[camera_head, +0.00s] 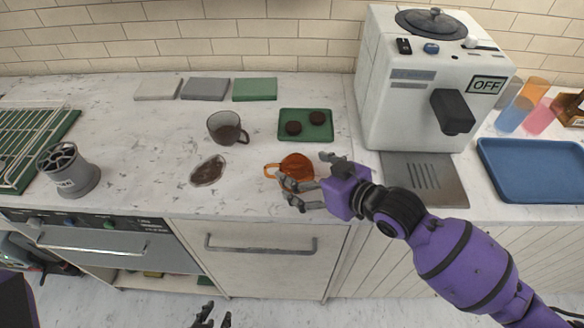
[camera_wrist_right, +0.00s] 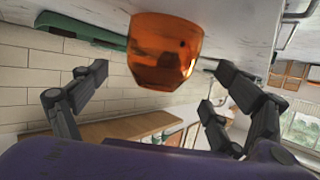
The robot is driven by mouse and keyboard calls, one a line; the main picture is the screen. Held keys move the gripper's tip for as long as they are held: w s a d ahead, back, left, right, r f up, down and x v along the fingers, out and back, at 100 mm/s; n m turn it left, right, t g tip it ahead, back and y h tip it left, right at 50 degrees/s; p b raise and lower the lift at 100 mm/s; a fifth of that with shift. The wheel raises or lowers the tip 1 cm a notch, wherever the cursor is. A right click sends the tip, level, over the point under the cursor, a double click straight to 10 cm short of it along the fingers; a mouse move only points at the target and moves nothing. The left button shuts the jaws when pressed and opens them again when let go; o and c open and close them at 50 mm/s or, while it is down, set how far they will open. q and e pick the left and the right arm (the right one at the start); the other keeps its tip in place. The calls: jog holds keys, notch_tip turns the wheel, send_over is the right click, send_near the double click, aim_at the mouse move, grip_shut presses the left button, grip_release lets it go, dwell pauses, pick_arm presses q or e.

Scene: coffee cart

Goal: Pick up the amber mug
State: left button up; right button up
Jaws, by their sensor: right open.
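The amber mug (camera_head: 298,166) is a translucent orange mug on the white marble counter, its handle on the left side. In the right wrist view the mug (camera_wrist_right: 165,50) sits ahead between the spread fingers, with gaps on both sides. My right gripper (camera_head: 302,182) is open at the mug's front right edge, its fingers partly overlapping the mug's lower part in the head view. It also shows in the wrist view (camera_wrist_right: 160,78) with nothing held. My left gripper (camera_head: 211,316) shows only dark fingertips at the bottom edge, below the counter front; the rest is cut off.
The white coffee machine (camera_head: 398,95) stands right; a blue tray (camera_head: 545,190) is beyond. The grinder-like cup (camera_head: 75,178) is far left.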

jog(key=x, duration=0.4)
jog(key=shift+w+f, duration=0.15)
jog(key=shift+f, duration=0.1)
jog(key=shift+c, duration=0.5)
jog(key=c, duration=1.4)
jog(key=shift+r, duration=0.15)
